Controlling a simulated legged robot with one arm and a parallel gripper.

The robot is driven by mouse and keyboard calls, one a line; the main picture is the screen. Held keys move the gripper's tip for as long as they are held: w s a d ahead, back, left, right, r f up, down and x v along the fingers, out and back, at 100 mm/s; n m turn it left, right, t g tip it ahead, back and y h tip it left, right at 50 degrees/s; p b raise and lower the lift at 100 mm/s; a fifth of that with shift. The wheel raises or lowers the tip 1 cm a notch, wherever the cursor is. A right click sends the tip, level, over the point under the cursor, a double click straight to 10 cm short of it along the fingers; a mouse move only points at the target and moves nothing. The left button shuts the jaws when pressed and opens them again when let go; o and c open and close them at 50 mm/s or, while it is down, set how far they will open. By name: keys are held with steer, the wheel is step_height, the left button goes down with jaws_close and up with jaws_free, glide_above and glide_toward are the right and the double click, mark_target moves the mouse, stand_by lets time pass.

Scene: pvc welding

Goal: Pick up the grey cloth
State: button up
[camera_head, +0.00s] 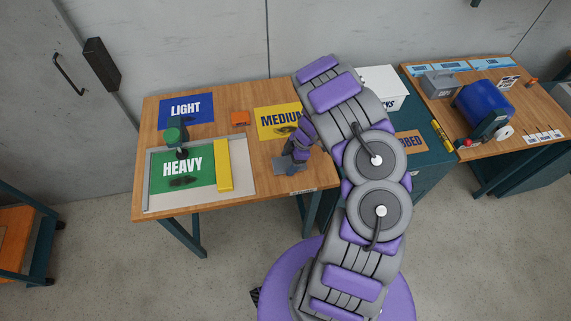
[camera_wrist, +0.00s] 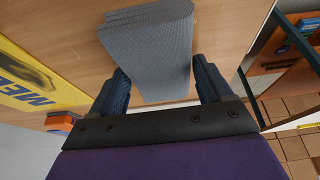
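The grey cloth (camera_wrist: 150,42) looks folded in layers and lies on the wooden table. In the head view the cloth (camera_head: 286,169) is at the table's front right, partly hidden by my gripper (camera_head: 293,158). In the wrist view my gripper (camera_wrist: 160,68) is open, one dark finger on each side of the cloth's narrower near part. Small gaps seem to show beside the cloth; whether either finger touches it I cannot tell.
The table (camera_head: 270,188) holds a blue LIGHT sheet (camera_head: 186,110), a yellow MEDIUM sheet (camera_head: 273,124), a green HEAVY sheet (camera_head: 184,171), a yellow bar (camera_head: 223,166) and an orange block (camera_head: 240,118). A teal cabinet (camera_head: 424,170) stands to the right.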

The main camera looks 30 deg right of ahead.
steer(key=shift+s+d+f, duration=0.1)
steer(key=shift+d+f, duration=0.05)
steer(key=shift+d, duration=0.85)
steer(key=c, duration=0.5)
steer(key=shift+o, duration=0.2)
steer(key=shift+a, duration=0.3)
steer(key=shift+w+a+r, duration=0.1)
steer(key=shift+w+r, duration=0.1)
steer(key=shift+r, duration=0.45)
step_height(320, 180, up, 17)
steer(key=p, duration=0.2)
steer(key=shift+f, duration=0.1)
